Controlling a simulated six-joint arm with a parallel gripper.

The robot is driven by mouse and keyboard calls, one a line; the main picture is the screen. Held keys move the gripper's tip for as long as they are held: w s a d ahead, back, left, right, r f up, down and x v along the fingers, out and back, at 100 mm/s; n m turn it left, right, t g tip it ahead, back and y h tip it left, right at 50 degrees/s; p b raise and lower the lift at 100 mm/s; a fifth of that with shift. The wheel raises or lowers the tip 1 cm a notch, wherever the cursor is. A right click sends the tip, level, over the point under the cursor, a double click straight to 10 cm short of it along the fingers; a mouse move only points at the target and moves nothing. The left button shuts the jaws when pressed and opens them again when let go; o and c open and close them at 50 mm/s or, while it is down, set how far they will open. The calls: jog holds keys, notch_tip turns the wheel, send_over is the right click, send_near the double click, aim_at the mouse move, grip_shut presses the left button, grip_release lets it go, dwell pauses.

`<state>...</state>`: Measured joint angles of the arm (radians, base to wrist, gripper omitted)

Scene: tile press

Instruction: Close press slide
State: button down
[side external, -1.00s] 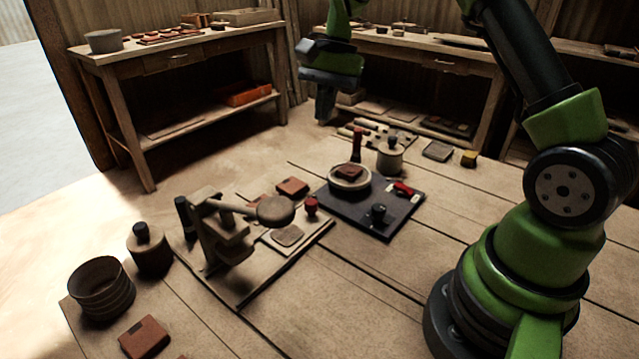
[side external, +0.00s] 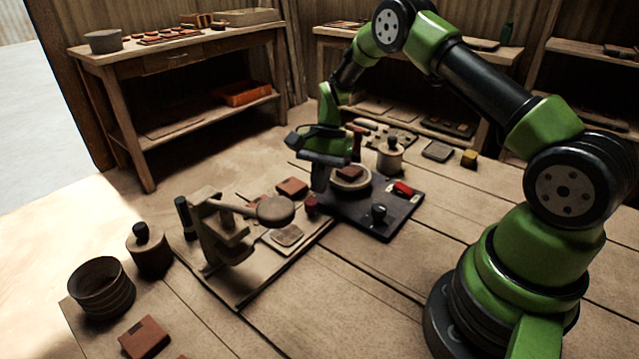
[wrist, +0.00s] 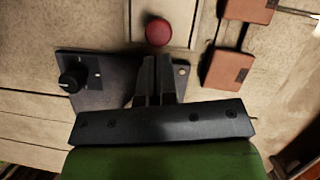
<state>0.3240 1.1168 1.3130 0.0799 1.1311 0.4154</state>
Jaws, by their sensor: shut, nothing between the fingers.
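The wooden press (side external: 222,232) stands left of centre on the bench in the side view, with a round-ended lever across its top. A pale slide (side external: 290,222) extends from it to the right, and its red knob (side external: 311,204) stands near the slide's outer end. In the wrist view the red knob (wrist: 158,32) sits on the pale strip just beyond my fingertips. My gripper (side external: 319,186) is low behind the knob, fingers pointing down. The wrist view shows my gripper (wrist: 158,64) with its fingers together and empty, a small gap from the knob. I cannot tell if they touch.
A dark board (side external: 350,216) with a black knob (side external: 378,213) and a red piece (side external: 402,188) lies right of my gripper. A round stand (side external: 354,184) carries a tile close by. An orange tile (side external: 292,187) lies beside the slide.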

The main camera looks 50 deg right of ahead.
jog(key=shift+a+f, duration=0.1)
jog(key=shift+f, duration=0.2)
send_over(279, 237)
dwell(0.4)
